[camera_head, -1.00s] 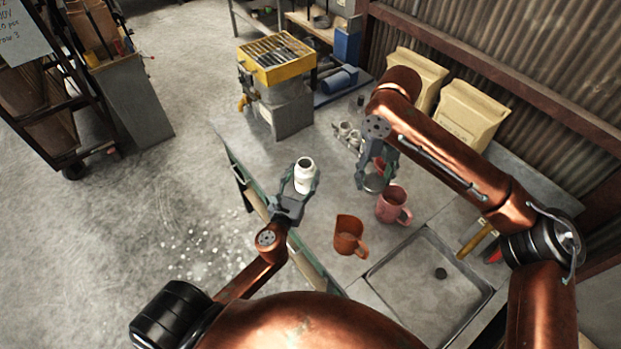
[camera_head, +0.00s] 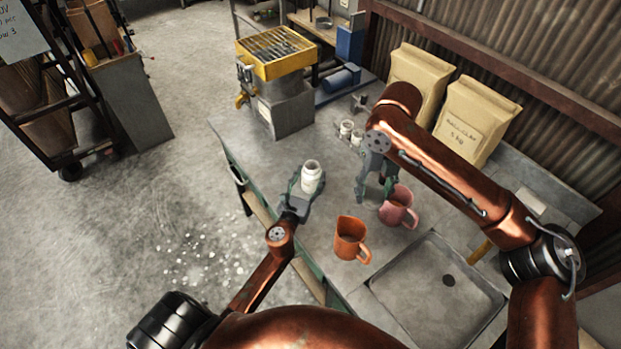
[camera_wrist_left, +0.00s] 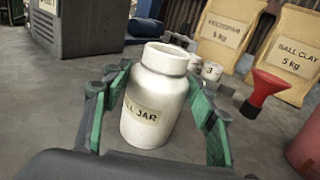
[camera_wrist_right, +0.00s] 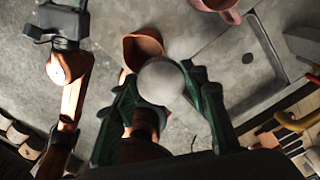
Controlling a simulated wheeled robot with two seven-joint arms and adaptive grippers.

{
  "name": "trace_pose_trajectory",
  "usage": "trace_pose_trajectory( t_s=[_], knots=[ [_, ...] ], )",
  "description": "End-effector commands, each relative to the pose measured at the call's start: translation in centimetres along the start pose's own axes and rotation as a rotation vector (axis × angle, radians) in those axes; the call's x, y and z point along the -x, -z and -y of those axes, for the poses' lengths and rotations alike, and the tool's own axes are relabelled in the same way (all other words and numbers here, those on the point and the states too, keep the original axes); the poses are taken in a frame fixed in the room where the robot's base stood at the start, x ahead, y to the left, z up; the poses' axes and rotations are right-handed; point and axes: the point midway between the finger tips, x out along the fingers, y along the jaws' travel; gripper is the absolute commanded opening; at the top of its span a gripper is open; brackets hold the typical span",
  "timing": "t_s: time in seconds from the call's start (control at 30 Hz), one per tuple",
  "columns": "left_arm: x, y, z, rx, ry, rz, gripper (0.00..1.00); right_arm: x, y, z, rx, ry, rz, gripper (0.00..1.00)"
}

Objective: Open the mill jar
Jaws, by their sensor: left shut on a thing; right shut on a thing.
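The white mill jar (camera_head: 311,178) is upright in my left gripper (camera_head: 307,184), whose green fingers stand on either side of it. In the left wrist view the jar (camera_wrist_left: 155,108) shows its label and a bare rim with no lid on it. My right gripper (camera_head: 376,193) is to the right of the jar and apart from it, above the bench. In the right wrist view its fingers are shut on a round pale piece (camera_wrist_right: 161,82), which looks like the jar's lid. In the head view this piece is hidden or too small to tell.
A red funnel (camera_wrist_left: 266,92) and small white jars (camera_head: 348,131) stand behind. A yellow-topped machine (camera_head: 277,55) is at the back, with paper sacks (camera_head: 465,118) by the wall.

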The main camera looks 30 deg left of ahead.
Motion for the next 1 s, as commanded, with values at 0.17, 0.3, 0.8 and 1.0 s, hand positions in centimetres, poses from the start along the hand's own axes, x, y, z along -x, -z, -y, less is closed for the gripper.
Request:
trace_pose_trajectory(
  t_s=[0.17, 0.3, 0.8, 1.0],
  knots=[
    [0.00, -0.31, 0.01, -0.001, 0.001, 0.002, 0.00, 0.32, -0.01, -0.04, 0.001, 0.001, 0.002, 0.12],
    [0.00, 0.10, 0.01, -0.001, 0.001, 0.002, 0.00, -0.13, -0.03, -0.01, 0.001, 0.000, 0.001, 0.12],
    [0.03, 0.15, -0.02, -0.001, 0.000, -0.001, 0.70, -0.03, -0.03, -0.02, 0.001, 0.000, 0.001, 0.12],
    [0.79, -0.05, -0.07, -0.001, 0.000, -0.003, 0.70, 0.31, 0.00, -0.04, 0.001, 0.001, 0.002, 0.12]
  ],
)
